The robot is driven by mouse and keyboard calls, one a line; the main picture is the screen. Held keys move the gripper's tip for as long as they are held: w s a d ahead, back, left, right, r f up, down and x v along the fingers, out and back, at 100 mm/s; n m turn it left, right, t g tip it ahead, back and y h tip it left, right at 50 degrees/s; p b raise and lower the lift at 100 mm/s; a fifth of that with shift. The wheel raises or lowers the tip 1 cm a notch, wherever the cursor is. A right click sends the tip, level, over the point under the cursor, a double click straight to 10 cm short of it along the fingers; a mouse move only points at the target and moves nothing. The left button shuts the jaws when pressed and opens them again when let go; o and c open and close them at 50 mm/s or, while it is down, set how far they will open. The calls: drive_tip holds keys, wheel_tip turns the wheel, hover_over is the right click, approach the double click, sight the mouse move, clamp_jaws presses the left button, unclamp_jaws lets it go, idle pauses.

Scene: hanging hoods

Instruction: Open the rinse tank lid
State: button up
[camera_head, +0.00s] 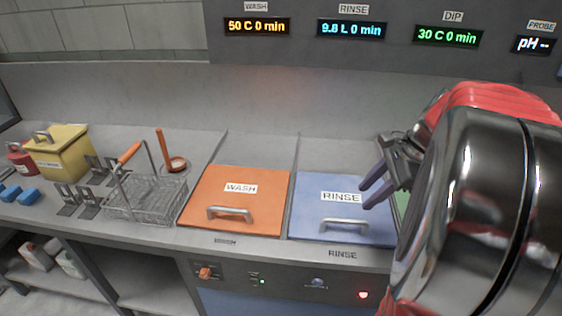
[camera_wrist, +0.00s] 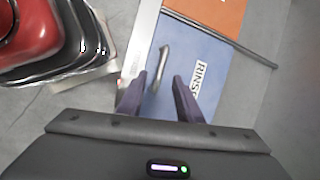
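The blue rinse tank lid (camera_head: 318,198) lies flat and closed on the counter, with a white RINSE label and a silver bar handle (camera_head: 345,224) near its front edge. My gripper (camera_head: 364,196) hovers over the lid's right part, its two purple fingers apart and empty. In the wrist view, the fingers of my gripper (camera_wrist: 161,98) are spread, with the blue lid (camera_wrist: 195,58) beyond them. The handle (camera_wrist: 162,62) shows ahead of the left finger, apart from it. My arm hides the area right of the lid.
The orange wash lid (camera_head: 262,188) is closed, left of the rinse lid. A wire basket (camera_head: 145,196) stands farther left, near a yellow container (camera_head: 62,152). A control panel with knobs (camera_head: 206,272) is below the counter edge. Displays (camera_head: 351,30) hang on the hood above.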

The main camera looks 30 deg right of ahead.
sight(346, 220)
drive_tip(key=d+m, duration=0.1)
drive_tip(key=d, duration=0.1)
drive_tip(key=shift+s+d+f+m, duration=0.2)
drive_tip(key=shift+s+d+m, duration=0.15)
drive_tip(key=shift+m, duration=0.05)
drive_tip(key=x, duration=1.3)
drive_tip(key=shift+w+a+f, duration=0.25)
drive_tip(key=shift+w+a, duration=0.05)
drive_tip(key=shift+w, duration=0.05)
drive_tip(key=shift+c, duration=0.6)
clamp_jaws()
